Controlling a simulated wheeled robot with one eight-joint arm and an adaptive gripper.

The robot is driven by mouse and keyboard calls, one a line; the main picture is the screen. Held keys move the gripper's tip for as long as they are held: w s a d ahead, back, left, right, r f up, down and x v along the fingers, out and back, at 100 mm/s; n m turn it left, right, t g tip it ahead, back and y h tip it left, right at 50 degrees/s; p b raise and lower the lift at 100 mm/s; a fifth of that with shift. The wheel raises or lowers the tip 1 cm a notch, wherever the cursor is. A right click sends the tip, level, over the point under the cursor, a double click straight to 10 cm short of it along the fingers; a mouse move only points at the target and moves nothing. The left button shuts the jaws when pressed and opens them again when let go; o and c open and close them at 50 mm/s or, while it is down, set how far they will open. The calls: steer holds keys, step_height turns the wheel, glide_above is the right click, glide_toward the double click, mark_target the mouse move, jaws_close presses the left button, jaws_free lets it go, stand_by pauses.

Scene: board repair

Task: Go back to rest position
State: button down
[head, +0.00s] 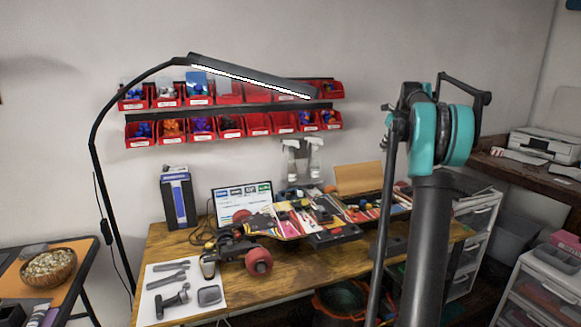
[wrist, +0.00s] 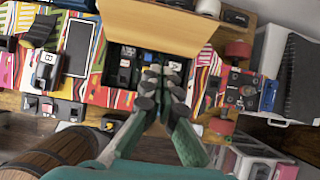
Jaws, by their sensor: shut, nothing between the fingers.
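My gripper (wrist: 162,82) shows in the wrist view, with two green fingers ending in dark tips that lie close together with nothing held between them. The tips appear over an open dark box (wrist: 100,72) with small parts inside and a tan lid raised behind it. I cannot tell whether the tips touch anything. In the head view my teal and dark arm rises at the right, and my gripper cannot be made out there.
The wooden workbench (head: 215,292) holds a laptop (head: 243,200), a red-wheeled skateboard part (head: 258,262) and tools on white paper. A printer (head: 545,146) stands right; drawers (head: 545,290) stand lower right.

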steer(key=s+a+f+n, duration=0.4)
steer(key=s+a+n, duration=0.1)
steer(key=s, duration=0.2)
steer(key=s+a+f+n+h, duration=0.1)
steer(key=s+a+f+n, duration=0.3)
steer(key=s+n, duration=0.25)
steer(key=s+a+f+n, duration=0.5)
steer(key=s, duration=0.3)
steer(key=s+a+f+n, duration=0.1)
steer(key=s+f+n, duration=0.4)
steer(key=s, duration=0.4)
steer(key=s+a+f+n, duration=0.2)
steer(key=s+f+n, duration=0.3)
steer(key=s, duration=0.5)
steer(key=s+a+f+n+g+h, duration=0.1)
steer(key=s+f+n, duration=0.4)
steer(key=s, duration=0.5)
step_height(320, 180, down, 3)
steer(key=shift+s+a+r, duration=0.2)
steer(key=shift+s+a, duration=0.05)
steer(key=shift+a, duration=0.35)
